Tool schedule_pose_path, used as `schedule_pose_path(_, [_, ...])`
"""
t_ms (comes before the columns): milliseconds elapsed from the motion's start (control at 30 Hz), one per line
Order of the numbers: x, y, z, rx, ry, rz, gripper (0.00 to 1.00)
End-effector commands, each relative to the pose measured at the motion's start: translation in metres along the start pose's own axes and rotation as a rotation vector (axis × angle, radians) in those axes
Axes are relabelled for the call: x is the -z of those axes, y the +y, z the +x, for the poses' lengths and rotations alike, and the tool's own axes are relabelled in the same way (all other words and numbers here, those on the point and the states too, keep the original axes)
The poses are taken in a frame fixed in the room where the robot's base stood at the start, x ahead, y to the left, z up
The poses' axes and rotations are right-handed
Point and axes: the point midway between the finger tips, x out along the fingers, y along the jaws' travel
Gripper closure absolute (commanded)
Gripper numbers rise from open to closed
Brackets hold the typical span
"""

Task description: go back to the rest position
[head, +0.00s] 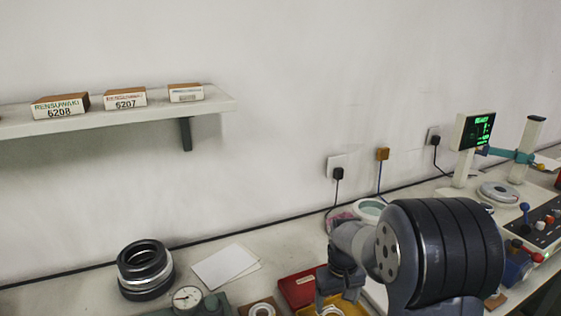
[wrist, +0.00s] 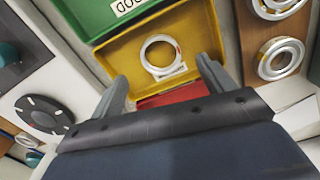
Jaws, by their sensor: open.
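My gripper (wrist: 166,88) is open in the wrist view, its two grey fingers spread apart with nothing between them. A pale bearing ring (wrist: 160,53) lies in the yellow bin (wrist: 203,30), ahead of the fingertips and apart from them. In the head view my arm reaches down over the bench at the lower right, and the fingers cannot be made out clearly. The yellow bin (head: 352,308) shows only partly there, below my wrist.
A green bin (wrist: 90,18) and a red bin (wrist: 178,95) adjoin the yellow one. A wooden board (wrist: 262,35) holds metal bearings. In the head view, dark stacked rings (head: 145,270), a dial gauge (head: 187,297) and white paper (head: 225,265) lie left. A shelf (head: 215,104) holds boxes.

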Motion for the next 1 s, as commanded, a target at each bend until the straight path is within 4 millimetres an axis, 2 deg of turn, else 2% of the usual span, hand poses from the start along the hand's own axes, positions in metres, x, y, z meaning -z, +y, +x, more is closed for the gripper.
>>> schedule_pose_path(33, [-0.001, 0.0, 0.011, 0.001, -0.005, 0.0, 0.23])
schedule_pose_path(300, [-0.001, 0.0, 0.065, 0.001, -0.002, 0.0, 0.23])
schedule_pose_path(333, [0.001, 0.0, 0.051, -0.001, 0.003, 0.0, 0.23])
schedule_pose_path(533, [0.0, 0.0, 0.028, -0.001, 0.003, 0.0, 0.23])
schedule_pose_path(700, [0.0, 0.0, 0.02, 0.0, 0.002, 0.0, 0.23])
schedule_pose_path(1000, [0.0, 0.0, 0.02, 0.0, 0.001, 0.0, 0.23])
